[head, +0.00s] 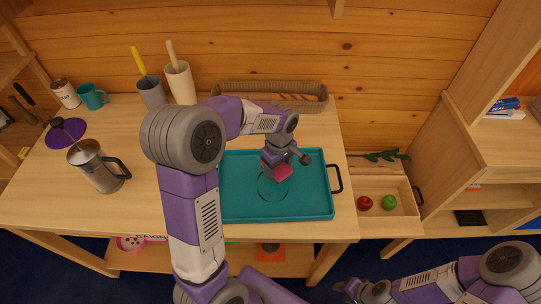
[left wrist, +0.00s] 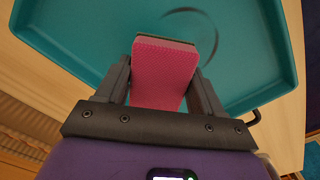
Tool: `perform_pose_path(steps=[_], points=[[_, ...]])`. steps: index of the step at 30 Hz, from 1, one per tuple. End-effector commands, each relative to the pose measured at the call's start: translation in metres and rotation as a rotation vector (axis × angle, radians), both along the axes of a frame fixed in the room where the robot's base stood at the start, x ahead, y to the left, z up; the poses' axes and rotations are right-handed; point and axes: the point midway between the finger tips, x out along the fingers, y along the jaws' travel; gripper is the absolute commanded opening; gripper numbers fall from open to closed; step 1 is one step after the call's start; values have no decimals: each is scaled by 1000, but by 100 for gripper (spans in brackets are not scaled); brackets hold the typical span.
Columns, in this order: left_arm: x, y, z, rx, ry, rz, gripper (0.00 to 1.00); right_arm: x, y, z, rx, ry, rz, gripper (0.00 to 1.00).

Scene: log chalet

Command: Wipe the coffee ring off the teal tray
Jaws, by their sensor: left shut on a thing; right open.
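The teal tray (head: 311,205) lies flat on the wooden table, with a black handle at its right end. A dark coffee ring (head: 262,190) shows on the tray; part of its arc shows in the left wrist view (left wrist: 214,38). My left gripper (head: 282,168) is over the tray, beside the ring's upper right. It is shut on a pink sponge (left wrist: 164,70) with a dark far edge. I cannot tell whether the sponge touches the tray. My right gripper (head: 352,289) is open and empty, low at the front, off the table.
A French press (head: 92,167), a purple mat (head: 66,133) and a teal mug (head: 91,96) stand at the left. Two utensil cups and a wicker basket (head: 270,88) stand behind. An open box with apples (head: 389,202) lies right of the table.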

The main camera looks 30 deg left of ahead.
Motion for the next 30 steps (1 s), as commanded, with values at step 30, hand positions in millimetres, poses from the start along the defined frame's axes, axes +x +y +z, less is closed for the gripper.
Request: perform_pose_path(steps=[30], points=[[0,0,34,-1,1,-2,39,0,0,30,0,0,0,43]])
